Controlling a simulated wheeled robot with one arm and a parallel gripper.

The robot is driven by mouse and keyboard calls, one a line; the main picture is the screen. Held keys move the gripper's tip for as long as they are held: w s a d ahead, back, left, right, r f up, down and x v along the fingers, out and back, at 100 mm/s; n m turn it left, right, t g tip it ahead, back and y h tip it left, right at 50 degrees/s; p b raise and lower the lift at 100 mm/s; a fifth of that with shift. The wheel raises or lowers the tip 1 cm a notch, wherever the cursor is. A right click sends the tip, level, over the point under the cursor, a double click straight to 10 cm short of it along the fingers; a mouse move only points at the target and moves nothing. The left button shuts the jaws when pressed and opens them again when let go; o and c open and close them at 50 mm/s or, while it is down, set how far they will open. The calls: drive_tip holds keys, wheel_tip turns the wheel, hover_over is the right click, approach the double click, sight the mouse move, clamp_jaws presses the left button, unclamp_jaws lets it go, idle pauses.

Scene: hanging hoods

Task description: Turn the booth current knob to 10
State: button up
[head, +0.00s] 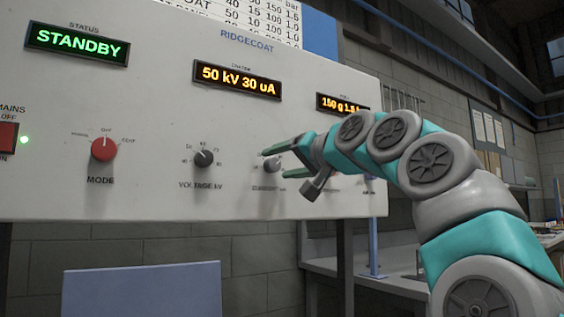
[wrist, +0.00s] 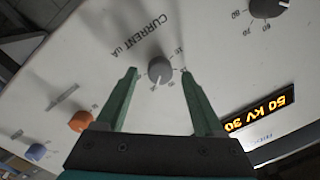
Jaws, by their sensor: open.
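The current knob (head: 272,164) is a small dark grey dial on the white panel, in the head view right of the voltage knob (head: 204,158). In the wrist view the current knob (wrist: 160,69) shows with the label CURRENT uA beside it, upside down. My gripper (head: 284,160) is open, with green fingers on either side of the knob. In the wrist view the fingers (wrist: 158,78) stand apart from the knob, with a gap on each side. The display (head: 237,80) reads 50 kV 30 uA. Whether the fingertips touch the panel, I cannot tell.
A red mode knob (head: 104,148) and a green STANDBY display (head: 78,44) are at the left of the panel. Another amber display (head: 342,103) is partly hidden by my arm. In the wrist view an orange knob (wrist: 81,121) and a blue knob (wrist: 36,152) lie at the lower left.

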clamp_jaws()
idle(0.6)
